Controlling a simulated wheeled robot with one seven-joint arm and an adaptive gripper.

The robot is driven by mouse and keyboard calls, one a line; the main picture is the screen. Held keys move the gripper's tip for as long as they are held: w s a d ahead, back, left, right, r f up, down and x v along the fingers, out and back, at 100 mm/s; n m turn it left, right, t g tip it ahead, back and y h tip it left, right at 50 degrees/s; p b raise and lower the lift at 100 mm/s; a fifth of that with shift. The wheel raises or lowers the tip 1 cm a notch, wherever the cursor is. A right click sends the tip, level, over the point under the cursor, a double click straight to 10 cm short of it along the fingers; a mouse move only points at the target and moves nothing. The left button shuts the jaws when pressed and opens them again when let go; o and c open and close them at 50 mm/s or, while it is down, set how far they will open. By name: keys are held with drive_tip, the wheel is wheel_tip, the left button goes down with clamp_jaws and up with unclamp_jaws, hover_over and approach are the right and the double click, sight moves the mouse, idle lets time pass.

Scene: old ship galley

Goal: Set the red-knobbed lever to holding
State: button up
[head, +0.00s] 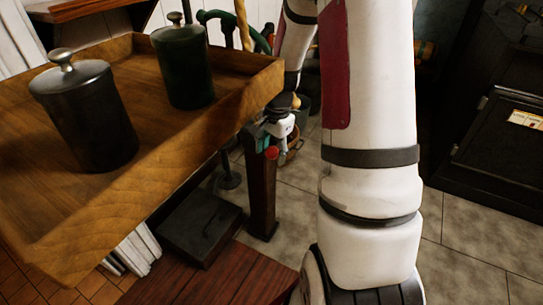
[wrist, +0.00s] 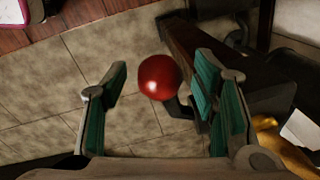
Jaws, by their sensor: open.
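The lever's round red knob (wrist: 160,77) shows in the wrist view between the two fingers of my gripper (wrist: 161,66), with floor visible on its left side. The fingers have green pads and stand apart, not closed on the knob. In the head view the knob (head: 271,153) is small, just below my gripper (head: 265,141), at the upper part of a dark wooden post (head: 262,195). The post also shows in the wrist view (wrist: 190,42), to the right of the knob. The lever's shaft is mostly hidden, and I cannot read its setting.
A wooden tray-like counter (head: 190,137) with a raised edge fills the left, holding a dark lidded canister (head: 85,115) and a green one (head: 183,65). A dark block (head: 198,227) lies below. A black stove-like cabinet (head: 500,140) stands right. Tiled floor (head: 465,240) is open between.

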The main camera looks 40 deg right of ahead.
drive_tip(key=shift+f, duration=0.45)
clamp_jaws()
drive_tip(key=shift+r, duration=0.1)
